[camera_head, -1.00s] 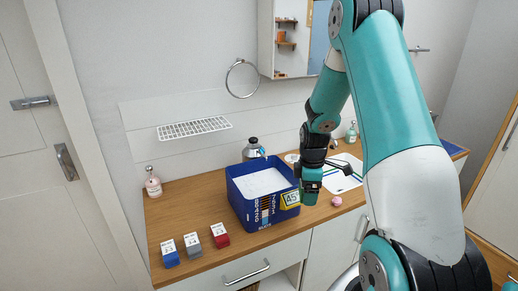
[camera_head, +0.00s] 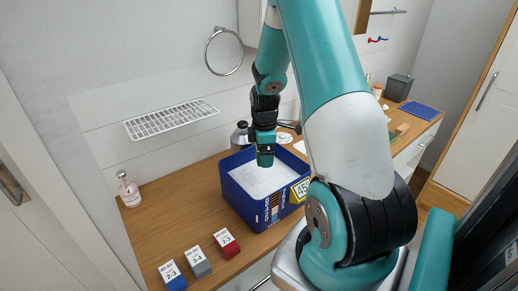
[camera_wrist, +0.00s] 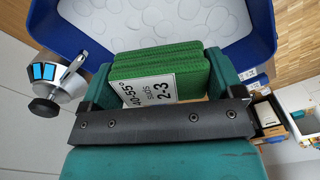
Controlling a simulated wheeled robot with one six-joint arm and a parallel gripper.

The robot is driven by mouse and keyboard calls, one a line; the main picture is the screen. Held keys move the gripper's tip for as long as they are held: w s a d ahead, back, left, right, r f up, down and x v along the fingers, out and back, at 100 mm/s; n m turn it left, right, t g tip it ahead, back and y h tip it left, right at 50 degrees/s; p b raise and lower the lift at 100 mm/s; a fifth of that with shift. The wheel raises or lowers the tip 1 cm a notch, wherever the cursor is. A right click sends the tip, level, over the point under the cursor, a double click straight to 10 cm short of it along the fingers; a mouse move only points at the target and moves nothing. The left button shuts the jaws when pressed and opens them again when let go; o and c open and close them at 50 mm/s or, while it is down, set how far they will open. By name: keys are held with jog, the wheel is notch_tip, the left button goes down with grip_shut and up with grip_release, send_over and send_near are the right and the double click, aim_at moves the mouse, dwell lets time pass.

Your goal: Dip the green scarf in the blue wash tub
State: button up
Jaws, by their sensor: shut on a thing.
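The blue wash tub (camera_head: 250,205) stands on the wooden counter, filled with white suds, with a yellow-edged label on its right front corner. My gripper (camera_head: 265,158) points down over the tub's far part. It is shut on the folded green scarf (camera_wrist: 155,62), which fills the space between the fingers in the wrist view and carries a white tag reading 40-55, suds, 2-3. In the head view the scarf is hard to separate from the green fingers. I cannot tell whether its lower edge touches the suds.
Blue (camera_head: 173,278), grey (camera_head: 197,262) and red (camera_head: 227,243) labelled blocks sit at the counter's front left. A silver vessel (camera_head: 240,135) stands just behind the tub. A wire rack (camera_head: 172,119) is on the wall.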

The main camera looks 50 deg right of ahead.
aim_at(262, 197)
notch_tip(262, 197, down, 17)
jog(key=b, duration=1.1)
jog(key=shift+s+b, duration=0.1)
jog(key=shift+b, duration=0.2)
jog(key=shift+r, duration=0.1)
jog(key=shift+w+a, duration=0.25)
jog(key=shift+w, duration=0.25)
jog(key=shift+s+d, duration=0.1)
jog(key=shift+s, duration=0.1)
jog(key=shift+s+d, duration=0.2)
jog(key=shift+s, duration=0.1)
jog(key=shift+s+d, duration=0.1)
jog(key=shift+s, duration=0.05)
jog(key=shift+s+d, duration=0.2)
jog(key=shift+s, duration=0.15)
jog(key=shift+w, duration=0.1)
